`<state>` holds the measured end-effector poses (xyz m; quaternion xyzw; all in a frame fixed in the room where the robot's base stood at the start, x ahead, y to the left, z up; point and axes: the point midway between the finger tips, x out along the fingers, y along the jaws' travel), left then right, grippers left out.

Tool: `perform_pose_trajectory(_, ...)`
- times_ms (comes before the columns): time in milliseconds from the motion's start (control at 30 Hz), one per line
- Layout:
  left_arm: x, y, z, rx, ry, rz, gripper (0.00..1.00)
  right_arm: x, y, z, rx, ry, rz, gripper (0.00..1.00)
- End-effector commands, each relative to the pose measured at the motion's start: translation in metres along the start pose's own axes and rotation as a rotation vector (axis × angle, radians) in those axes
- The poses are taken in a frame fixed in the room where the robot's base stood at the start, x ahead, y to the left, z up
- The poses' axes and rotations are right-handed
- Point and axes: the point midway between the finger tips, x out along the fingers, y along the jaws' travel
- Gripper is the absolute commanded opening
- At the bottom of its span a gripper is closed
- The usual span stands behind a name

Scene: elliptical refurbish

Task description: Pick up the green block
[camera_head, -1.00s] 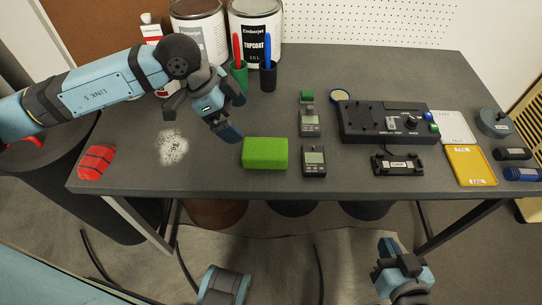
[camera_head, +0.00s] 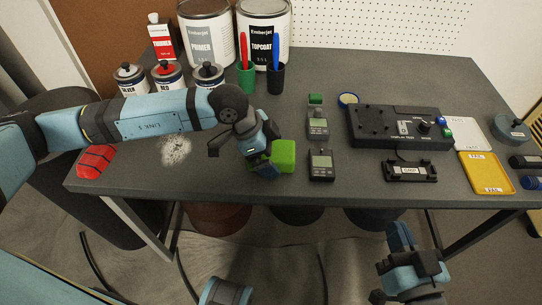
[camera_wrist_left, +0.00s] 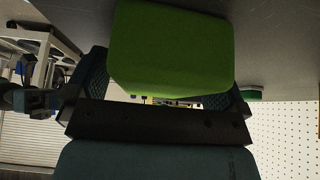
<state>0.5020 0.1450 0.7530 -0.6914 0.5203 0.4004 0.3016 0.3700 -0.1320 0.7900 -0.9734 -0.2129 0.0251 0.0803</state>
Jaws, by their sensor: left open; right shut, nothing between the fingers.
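The green block (camera_head: 284,156) lies on the grey table near its front edge, left of the small meters. My left gripper (camera_head: 265,162) is open and is right at the block, covering its left part in the head view. In the left wrist view the block (camera_wrist_left: 170,50) fills the upper middle, with the open fingers (camera_wrist_left: 168,88) showing on either side behind it. Whether the fingers touch it I cannot tell. My right gripper (camera_head: 402,240) is shut and empty, in front of the table and away from the block.
Two small meters (camera_head: 321,165) (camera_head: 318,123) stand right of the block. A black test box (camera_head: 400,127) and yellow tray (camera_head: 486,173) lie further right. Paint cans (camera_head: 206,40) and pen cups (camera_head: 246,79) stand behind. A red block (camera_head: 95,161) lies at the left.

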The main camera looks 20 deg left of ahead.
Motion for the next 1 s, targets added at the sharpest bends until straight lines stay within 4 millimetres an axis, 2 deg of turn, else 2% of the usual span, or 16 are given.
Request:
perform_pose_trajectory(633, 0.0032, 0.0006, 0.0022, -0.001, 0.0, 0.002, 1.0, -0.0004, -0.0005, -0.0016, 0.001, -0.003, 0.0, 0.0)
perform_pose_trajectory(833, 0.0031, 0.0003, 0.0021, -0.001, 0.0, 0.001, 0.54, -0.0004, -0.0003, -0.0009, 0.001, -0.004, 0.001, 0.0)
perform_pose_trajectory(867, 0.0031, 0.0003, 0.0021, -0.001, 0.0, 0.001, 0.51, -0.0004, -0.0003, -0.0008, 0.001, -0.004, 0.001, 0.0)
perform_pose_trajectory(1000, 0.003, 0.0003, 0.002, 0.0, 0.0, 0.001, 0.51, -0.0003, -0.0002, -0.0005, 0.001, -0.005, 0.001, 0.0)
